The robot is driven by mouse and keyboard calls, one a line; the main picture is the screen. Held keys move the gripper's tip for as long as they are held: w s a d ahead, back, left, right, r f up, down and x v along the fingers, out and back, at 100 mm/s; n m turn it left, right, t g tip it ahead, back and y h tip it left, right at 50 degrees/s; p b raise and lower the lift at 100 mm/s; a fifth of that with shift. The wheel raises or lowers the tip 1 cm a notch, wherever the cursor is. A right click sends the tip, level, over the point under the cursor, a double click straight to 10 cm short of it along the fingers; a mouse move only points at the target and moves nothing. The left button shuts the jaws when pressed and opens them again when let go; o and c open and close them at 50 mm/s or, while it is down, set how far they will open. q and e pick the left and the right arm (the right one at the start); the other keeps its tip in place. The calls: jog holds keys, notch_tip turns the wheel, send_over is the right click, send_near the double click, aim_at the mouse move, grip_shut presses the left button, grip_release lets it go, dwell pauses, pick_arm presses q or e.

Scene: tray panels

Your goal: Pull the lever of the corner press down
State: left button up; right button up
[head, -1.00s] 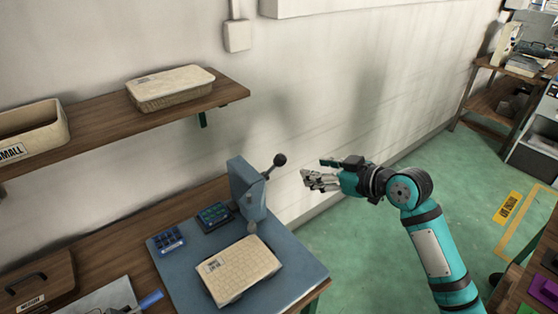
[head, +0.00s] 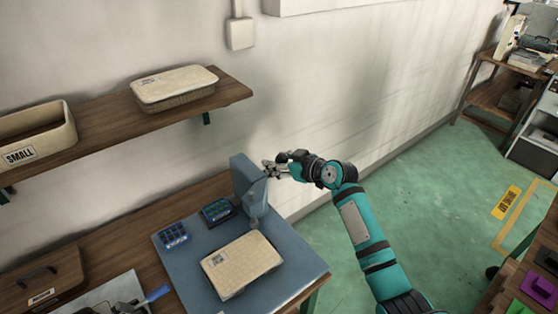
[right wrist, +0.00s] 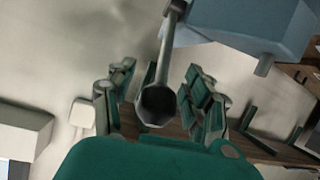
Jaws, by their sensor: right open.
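The corner press (head: 245,183) is a blue-grey upright block at the back of a blue-grey base plate (head: 290,277) on the bench. Its lever (right wrist: 172,45) is a grey rod ending in a dark round knob (right wrist: 158,104), seen in the right wrist view. My right gripper (head: 272,170) is open at the press's right side, with the knob between its spread fingers (right wrist: 158,108). The fingers do not look closed on it. In the head view the gripper mostly hides the knob. A cream tray panel (head: 241,262) lies on the base plate below the press. My left gripper is not clearly seen.
A small dark box (head: 216,211) and a blue button pad (head: 173,237) sit left of the press. A wall shelf (head: 110,125) above holds a lidded basket (head: 175,90) and an open bin (head: 38,140). Green floor (head: 420,220) is clear to the right.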

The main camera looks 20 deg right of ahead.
grip_shut()
dwell(0.3)
dwell(0.3)
